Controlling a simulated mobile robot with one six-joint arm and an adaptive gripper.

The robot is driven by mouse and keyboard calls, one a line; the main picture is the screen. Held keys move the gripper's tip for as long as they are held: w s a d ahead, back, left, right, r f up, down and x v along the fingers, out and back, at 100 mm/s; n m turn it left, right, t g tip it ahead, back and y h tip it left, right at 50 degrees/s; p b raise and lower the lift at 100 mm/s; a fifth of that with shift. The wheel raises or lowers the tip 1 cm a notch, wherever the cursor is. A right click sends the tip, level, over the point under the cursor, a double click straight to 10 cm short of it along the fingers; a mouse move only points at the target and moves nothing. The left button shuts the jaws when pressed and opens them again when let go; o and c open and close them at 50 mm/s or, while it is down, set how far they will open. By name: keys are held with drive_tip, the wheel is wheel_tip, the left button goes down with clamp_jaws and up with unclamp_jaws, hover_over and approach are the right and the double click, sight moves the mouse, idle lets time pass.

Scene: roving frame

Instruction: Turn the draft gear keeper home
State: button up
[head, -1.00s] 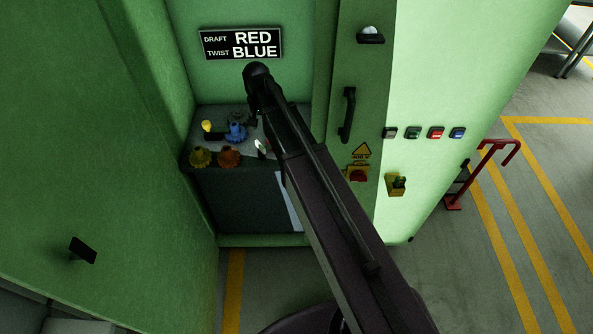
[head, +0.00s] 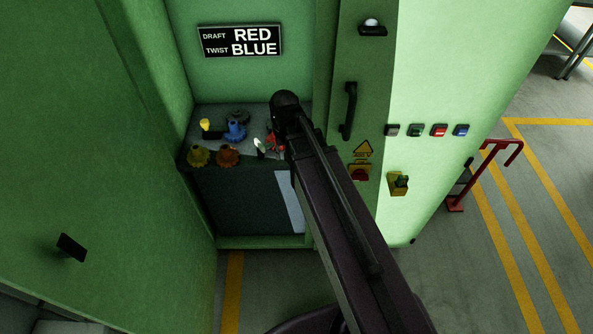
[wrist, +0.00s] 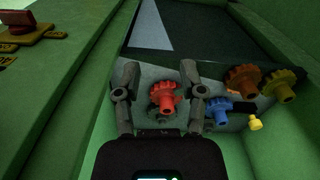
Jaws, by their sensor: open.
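In the wrist view my gripper (wrist: 157,90) is open, its two dark fingers on either side of a red gear (wrist: 163,96). I cannot tell whether they touch it. Part of the red gear shows in the head view (head: 276,144) beside my arm, which hides the gripper there. A small white-topped piece (head: 259,147) stands left of the red gear; I cannot tell if it is the draft keeper. A black lever with a yellow knob (head: 206,126) sits beside the blue gear (head: 236,131). The sign (head: 240,41) reads DRAFT RED, TWIST BLUE.
Orange (head: 228,155) and amber (head: 199,156) gears sit at the shelf's front edge, and a dark gear (head: 237,117) is behind the blue one. Green walls close in the recess. A door handle (head: 348,111) and a red switch (head: 360,173) are on the right.

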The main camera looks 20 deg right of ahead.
drive_tip(key=s+d+f+n+b, duration=0.1)
drive_tip(key=s, duration=0.4)
drive_tip(key=shift+s+d+f, duration=0.2)
drive_tip(key=shift+s+d, duration=0.05)
drive_tip(key=shift+s, duration=0.15)
wheel_tip(320, 180, up, 5)
drive_tip(key=n+p, duration=0.4)
drive_tip(key=p, duration=0.1)
hover_over(259, 143)
drive_tip(key=shift+w+d, duration=0.1)
drive_tip(key=shift+w, duration=0.05)
drive_tip(key=shift+f+b, duration=0.25)
drive_tip(key=shift+b, duration=0.05)
wheel_tip(259, 143, down, 13)
drive_tip(key=b, duration=1.3)
drive_tip(key=shift+f, duration=0.15)
clamp_jaws()
